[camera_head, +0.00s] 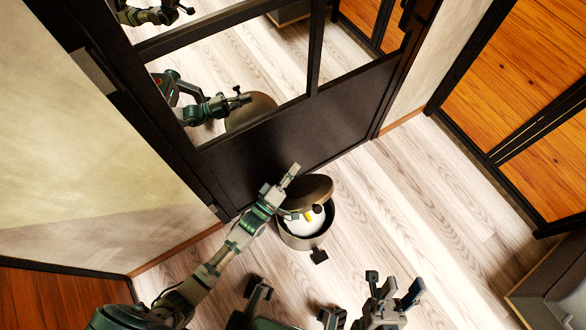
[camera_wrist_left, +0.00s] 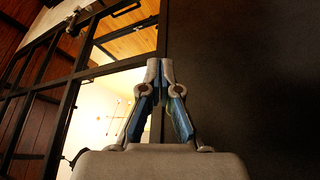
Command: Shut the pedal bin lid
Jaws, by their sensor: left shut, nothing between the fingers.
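The pedal bin (camera_head: 303,241) stands on the floor by the dark door. Its round brown lid (camera_head: 308,188) is raised and tilted back toward the door, leaving the mouth open. A dark pedal (camera_head: 319,256) sticks out at its front. My left gripper (camera_head: 293,168) is shut and empty, at the lid's upper left edge near the door panel; I cannot tell whether it touches the lid. In the left wrist view its fingertips (camera_wrist_left: 160,62) are together, and the bin is not seen. My right gripper (camera_head: 402,287) is open and empty, low in the head view, away from the bin.
The black-framed glass door (camera_head: 290,146) stands just behind the bin and reflects my arm and the lid. A pale wall (camera_head: 90,140) is at left. Wooden panels (camera_head: 530,90) and a low dark cabinet (camera_head: 560,275) are at right. Floor (camera_head: 430,200) right of the bin is clear.

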